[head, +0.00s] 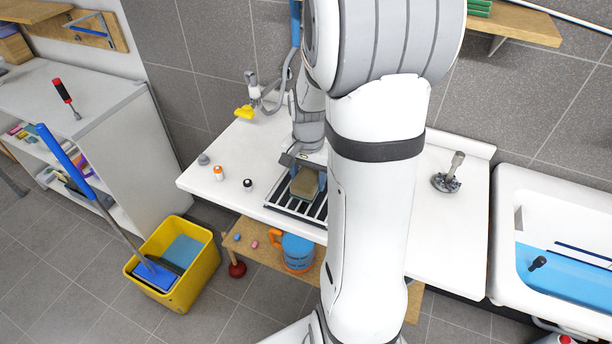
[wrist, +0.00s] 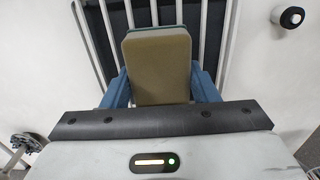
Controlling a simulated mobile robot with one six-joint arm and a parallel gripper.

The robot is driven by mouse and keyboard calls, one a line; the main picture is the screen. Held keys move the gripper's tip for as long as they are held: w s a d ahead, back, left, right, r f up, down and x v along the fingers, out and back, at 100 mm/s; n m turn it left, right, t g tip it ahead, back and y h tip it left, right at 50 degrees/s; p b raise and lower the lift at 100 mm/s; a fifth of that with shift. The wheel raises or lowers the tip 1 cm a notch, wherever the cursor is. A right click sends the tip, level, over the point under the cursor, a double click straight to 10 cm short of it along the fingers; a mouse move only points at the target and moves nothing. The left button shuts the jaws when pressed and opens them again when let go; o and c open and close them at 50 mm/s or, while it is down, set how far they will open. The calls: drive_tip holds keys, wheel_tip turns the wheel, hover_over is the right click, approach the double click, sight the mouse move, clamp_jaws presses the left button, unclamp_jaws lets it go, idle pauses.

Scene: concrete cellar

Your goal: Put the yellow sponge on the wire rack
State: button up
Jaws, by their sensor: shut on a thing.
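The yellow sponge (head: 304,184) looks dull tan-yellow, with a thin green layer along one edge. It also fills the middle of the wrist view (wrist: 157,70). My gripper (wrist: 160,88) has its two blue fingers closed against the sponge's sides. In the head view my gripper (head: 307,177) is over the wire rack (head: 318,211), with the sponge between its fingers. The rack has pale bars over a dark base and lies at the worktop's front edge. Its bars show behind the sponge in the wrist view (wrist: 187,14). I cannot tell whether the sponge touches the bars.
A black-topped small item (head: 248,184), an orange-topped one (head: 218,173) and a grey one (head: 203,159) stand left of the rack. My arm hides part of the worktop. A metal-handled tool (head: 449,174) stands at right, before the sink (head: 565,215).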

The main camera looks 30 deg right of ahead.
sight(308, 177)
drive_tip(key=shift+f, duration=0.1)
drive_tip(key=o, duration=0.9)
wheel_tip(308, 177, up, 12)
drive_tip(key=s+a+n+t, duration=0.1)
drive_tip(key=s+a+n, duration=0.4)
drive_tip(key=s+a, duration=0.1)
drive_tip(key=s+a+n+t, duration=0.2)
drive_tip(key=s+a+n, duration=0.3)
drive_tip(key=s+a, duration=0.1)
drive_tip(key=shift+s+a, duration=0.15)
drive_tip(key=shift+s, duration=0.1)
